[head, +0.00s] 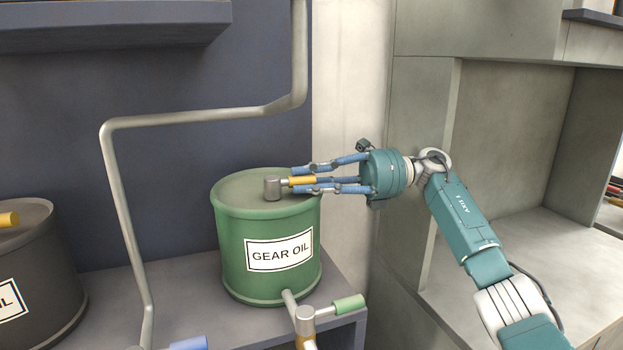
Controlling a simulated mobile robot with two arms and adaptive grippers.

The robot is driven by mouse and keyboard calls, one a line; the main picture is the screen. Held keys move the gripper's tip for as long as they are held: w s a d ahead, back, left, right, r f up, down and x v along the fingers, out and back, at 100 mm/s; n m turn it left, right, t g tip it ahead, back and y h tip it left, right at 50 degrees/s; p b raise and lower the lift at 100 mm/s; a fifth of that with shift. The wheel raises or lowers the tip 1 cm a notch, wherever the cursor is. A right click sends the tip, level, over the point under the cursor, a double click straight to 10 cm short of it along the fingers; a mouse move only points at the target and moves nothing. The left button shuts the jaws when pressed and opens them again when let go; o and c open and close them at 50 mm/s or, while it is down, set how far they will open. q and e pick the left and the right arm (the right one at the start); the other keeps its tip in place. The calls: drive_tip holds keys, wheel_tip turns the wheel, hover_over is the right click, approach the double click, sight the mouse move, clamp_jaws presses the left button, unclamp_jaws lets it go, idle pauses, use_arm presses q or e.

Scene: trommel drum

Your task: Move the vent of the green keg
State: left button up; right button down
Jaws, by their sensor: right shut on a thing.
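The green keg (235,235) with a "GEAR OIL" label stands upright on a grey shelf. Its vent (272,187) is a grey post on the lid with a yellow handle (301,181) pointing right. My right gripper (303,180) comes in from the right over the lid. Its blue fingers lie on both sides of the yellow handle and are shut on it. Part of the handle is hidden by the fingers. My left gripper is not in view.
A grey pipe (122,190) bends down in front of the wall, left of the keg. A dark keg (45,260) with a yellow handle stands at far left. A tap with a green handle (348,304) sticks out below the green keg. A blue handle (188,343) shows at the bottom edge.

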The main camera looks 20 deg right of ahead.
drive_tip(key=shift+w+d+r, duration=0.1)
drive_tip(key=shift+r, duration=0.2)
drive_tip(key=c, duration=1.6)
unclamp_jaws()
drive_tip(key=shift+c, duration=0.2)
drive_tip(key=shift+f, duration=0.1)
wheel_tip(320, 180, up, 10)
